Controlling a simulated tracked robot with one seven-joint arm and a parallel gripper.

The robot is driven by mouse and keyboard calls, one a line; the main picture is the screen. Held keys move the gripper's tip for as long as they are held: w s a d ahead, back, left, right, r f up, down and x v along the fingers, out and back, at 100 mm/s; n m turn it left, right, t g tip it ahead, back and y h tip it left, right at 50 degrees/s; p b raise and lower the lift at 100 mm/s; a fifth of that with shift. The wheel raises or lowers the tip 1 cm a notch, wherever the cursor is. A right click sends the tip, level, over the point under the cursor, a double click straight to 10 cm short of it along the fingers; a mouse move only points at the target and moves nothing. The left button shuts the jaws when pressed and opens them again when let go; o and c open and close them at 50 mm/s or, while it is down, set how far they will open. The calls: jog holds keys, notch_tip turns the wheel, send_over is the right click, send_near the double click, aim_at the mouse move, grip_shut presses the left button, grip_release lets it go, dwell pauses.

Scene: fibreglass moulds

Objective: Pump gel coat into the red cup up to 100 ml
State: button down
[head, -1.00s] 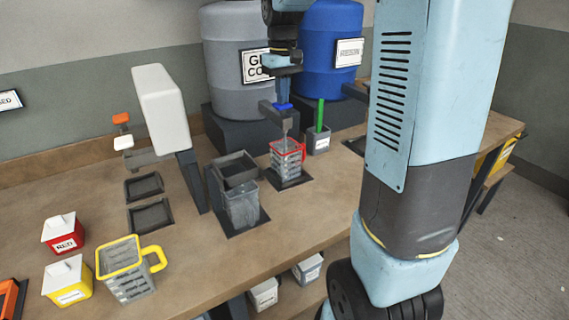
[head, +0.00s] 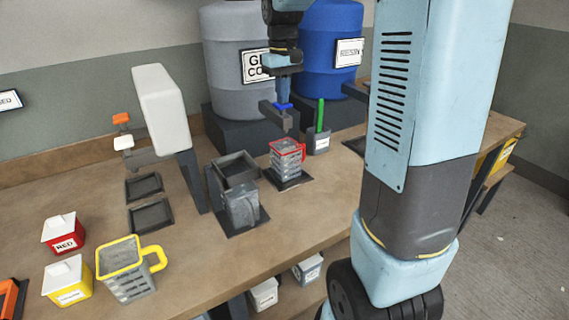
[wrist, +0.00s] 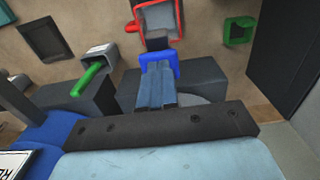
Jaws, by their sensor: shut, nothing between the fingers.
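The red cup (head: 287,161), a clear measuring cup with a red rim and handle, stands on a dark pad under the spout (head: 275,112) of the grey gel coat drum (head: 232,65). In the wrist view the red cup (wrist: 160,18) shows grey inside; I cannot read its level. My gripper (head: 283,98) is shut and empty, pointing down at the blue pump button (head: 284,106) on the spout. In the wrist view my fingertips (wrist: 155,78) are right at the blue button (wrist: 158,62); I cannot tell if they touch. No stream shows below the spout.
A grey pot with a green stick (head: 319,141) stands right of the cup. The blue resin drum (head: 328,50) is behind. A grey container (head: 240,208) is at left, with a yellow-rimmed cup (head: 128,275) further left. A green-rimmed item (wrist: 240,30) shows in the wrist view.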

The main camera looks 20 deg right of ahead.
jog(key=shift+r, duration=2.45)
jog(key=shift+s+r, duration=0.1)
jog(key=shift+s, duration=0.15)
jog(key=s+a+f+m+t, duration=0.1)
jog(key=s+t, duration=0.4)
jog(key=s, duration=2)
jog(key=shift+s+a+f+m+t, duration=0.2)
jog(key=shift+f+m+t, duration=0.1)
jog(key=shift+f+m, duration=0.25)
